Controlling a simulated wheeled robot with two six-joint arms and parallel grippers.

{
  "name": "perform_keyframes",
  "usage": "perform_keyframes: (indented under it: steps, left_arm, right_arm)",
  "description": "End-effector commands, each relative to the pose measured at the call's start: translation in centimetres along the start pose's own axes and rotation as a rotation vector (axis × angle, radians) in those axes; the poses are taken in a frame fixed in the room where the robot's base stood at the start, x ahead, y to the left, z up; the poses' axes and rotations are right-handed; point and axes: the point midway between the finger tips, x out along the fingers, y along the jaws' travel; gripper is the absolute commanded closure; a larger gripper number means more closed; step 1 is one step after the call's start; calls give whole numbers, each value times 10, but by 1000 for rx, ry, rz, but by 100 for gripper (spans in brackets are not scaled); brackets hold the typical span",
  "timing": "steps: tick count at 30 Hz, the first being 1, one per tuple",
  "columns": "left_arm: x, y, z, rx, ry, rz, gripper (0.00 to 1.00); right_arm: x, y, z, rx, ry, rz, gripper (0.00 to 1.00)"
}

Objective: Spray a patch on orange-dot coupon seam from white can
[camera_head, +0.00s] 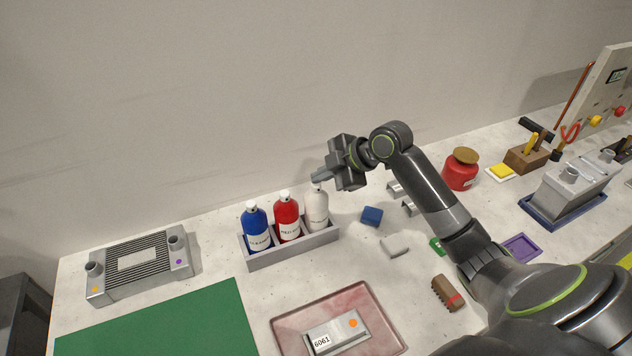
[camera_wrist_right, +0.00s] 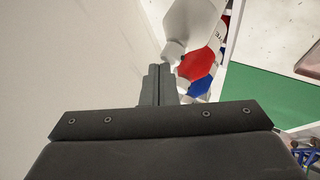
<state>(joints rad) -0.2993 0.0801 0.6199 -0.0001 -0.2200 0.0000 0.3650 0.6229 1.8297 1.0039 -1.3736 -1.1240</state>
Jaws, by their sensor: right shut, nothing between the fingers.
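The white can (camera_head: 317,211) stands upright in the right slot of a grey rack (camera_head: 292,252), beside a red bottle (camera_head: 287,219) and a blue bottle (camera_head: 256,229). My right gripper (camera_head: 318,177) is shut and empty, with its fingertips at the top of the white can; I cannot tell whether they touch it. The right wrist view shows the closed fingers (camera_wrist_right: 158,75) close to the nozzle of the white can (camera_wrist_right: 190,22). The coupon (camera_head: 336,333) with an orange dot, marked 6061, lies on a pink tray (camera_head: 391,333) at the front. My left gripper is not in view.
A green mat (camera_head: 165,325) lies front left, with a finned grey block (camera_head: 139,265) behind it. A blue block (camera_head: 371,215), a grey pad (camera_head: 395,246) and a brown brush (camera_head: 447,292) lie right of the rack. A red jar (camera_head: 460,170) stands behind my right arm.

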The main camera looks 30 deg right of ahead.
Motion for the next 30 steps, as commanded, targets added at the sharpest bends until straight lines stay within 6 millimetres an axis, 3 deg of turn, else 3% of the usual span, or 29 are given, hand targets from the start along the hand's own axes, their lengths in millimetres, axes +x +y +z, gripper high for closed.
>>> perform_keyframes:
  steps: [30]
  left_arm:
    - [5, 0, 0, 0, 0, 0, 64]
  right_arm:
    - [7, -6, 6, 2, -2, -4, 100]
